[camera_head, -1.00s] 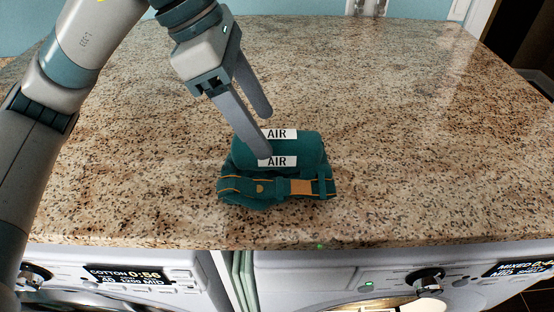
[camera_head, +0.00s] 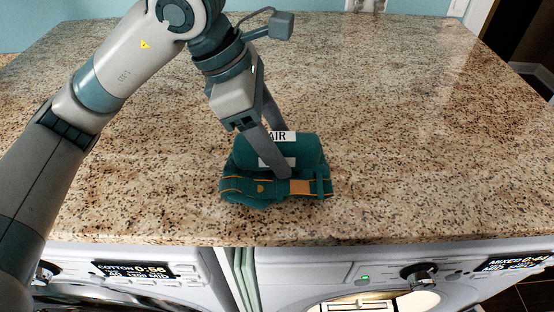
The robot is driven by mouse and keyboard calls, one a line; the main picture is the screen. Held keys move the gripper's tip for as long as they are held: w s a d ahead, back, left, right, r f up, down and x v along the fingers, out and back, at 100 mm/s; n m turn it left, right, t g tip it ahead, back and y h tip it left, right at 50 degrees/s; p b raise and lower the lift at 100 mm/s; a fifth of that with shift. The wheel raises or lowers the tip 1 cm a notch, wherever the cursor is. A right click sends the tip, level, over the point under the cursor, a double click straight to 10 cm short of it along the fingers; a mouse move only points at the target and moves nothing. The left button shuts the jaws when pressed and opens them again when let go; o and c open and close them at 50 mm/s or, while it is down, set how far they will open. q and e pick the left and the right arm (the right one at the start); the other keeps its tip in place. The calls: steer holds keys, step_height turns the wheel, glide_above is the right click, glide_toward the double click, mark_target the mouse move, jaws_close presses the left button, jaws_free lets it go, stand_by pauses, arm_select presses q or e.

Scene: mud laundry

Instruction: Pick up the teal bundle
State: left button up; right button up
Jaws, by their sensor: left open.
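The teal bundle (camera_head: 310,152) lies on the speckled granite counter near its front edge. It is a rolled teal cloth with a strap with orange trim along its front and white "AIR" labels on top. My left gripper (camera_head: 283,158) is open and comes down over the bundle from the upper left. One finger reaches down across the front of the bundle, covering part of the lower label. The other finger is behind, its tip hidden by the bundle and upper label. I cannot tell whether the fingers touch the cloth. My right gripper is not in view.
The granite counter (camera_head: 420,140) is clear around the bundle. Below its front edge stand two white machines, one at left (camera_head: 190,268) and one at right (camera_head: 330,272), with displays and knobs. A pale blue wall and white door frame are at the back.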

arm_select(q)
steer(key=shift+f+b, duration=0.15)
steer(key=shift+b, duration=0.2)
stand_by(0.5)
steer(key=shift+c, duration=0.6)
jaws_close()
